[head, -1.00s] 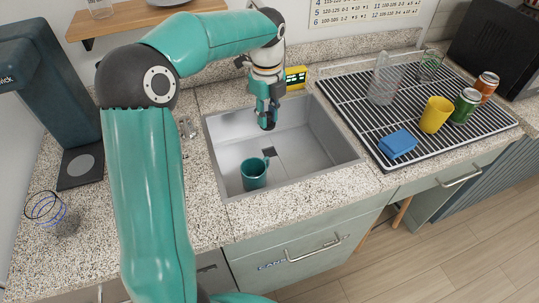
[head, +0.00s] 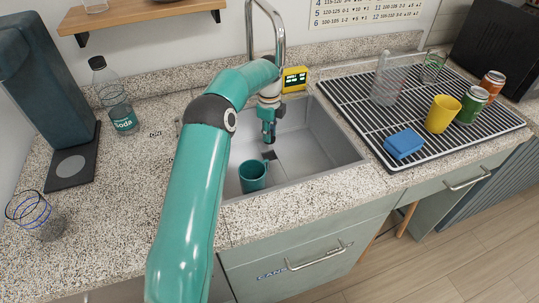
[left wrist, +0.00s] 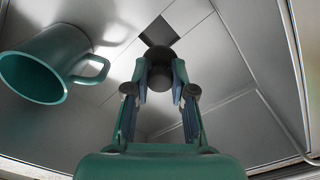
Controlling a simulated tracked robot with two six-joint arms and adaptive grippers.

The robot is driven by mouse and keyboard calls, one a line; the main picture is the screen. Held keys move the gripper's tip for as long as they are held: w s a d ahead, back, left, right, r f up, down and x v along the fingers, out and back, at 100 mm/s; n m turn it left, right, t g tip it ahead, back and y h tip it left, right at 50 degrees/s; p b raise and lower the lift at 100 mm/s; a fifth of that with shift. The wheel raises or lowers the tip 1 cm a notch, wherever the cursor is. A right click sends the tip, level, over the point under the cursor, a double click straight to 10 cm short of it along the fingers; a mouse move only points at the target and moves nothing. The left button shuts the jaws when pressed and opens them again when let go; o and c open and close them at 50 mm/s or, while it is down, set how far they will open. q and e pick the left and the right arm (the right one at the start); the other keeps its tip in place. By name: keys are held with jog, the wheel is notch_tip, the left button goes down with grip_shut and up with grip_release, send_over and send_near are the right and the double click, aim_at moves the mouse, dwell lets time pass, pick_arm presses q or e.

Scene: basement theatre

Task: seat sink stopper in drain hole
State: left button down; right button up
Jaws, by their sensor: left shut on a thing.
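My left gripper (head: 268,130) points down into the sink (head: 313,152). In the left wrist view its fingers (left wrist: 161,85) are shut on a dark round sink stopper (left wrist: 161,58). The stopper is held above the sink floor, near the drain hole. The drain hole shows as a dark square (left wrist: 158,31) just beyond the stopper in the wrist view, and as a dark patch (head: 269,154) just below the gripper in the head view. The stopper's underside is hidden. My right gripper is not in view.
A teal mug (head: 252,176) stands in the sink, close to the left of the drain; it also shows in the wrist view (left wrist: 42,68). The tall faucet (head: 279,30) rises behind my arm. A drying rack (head: 350,105) with cups, cans and a blue sponge (head: 404,144) lies right.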

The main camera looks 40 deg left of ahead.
aim_at(269, 150)
pick_arm(q)
notch_tip(269, 150, down, 8)
jog(key=shift+r+p, duration=0.2)
jog(key=shift+p, duration=0.2)
jog(key=shift+f, duration=0.25)
jog(key=shift+f, duration=0.2)
jog(key=c, duration=1)
grip_release()
jog(key=shift+r, duration=0.1)
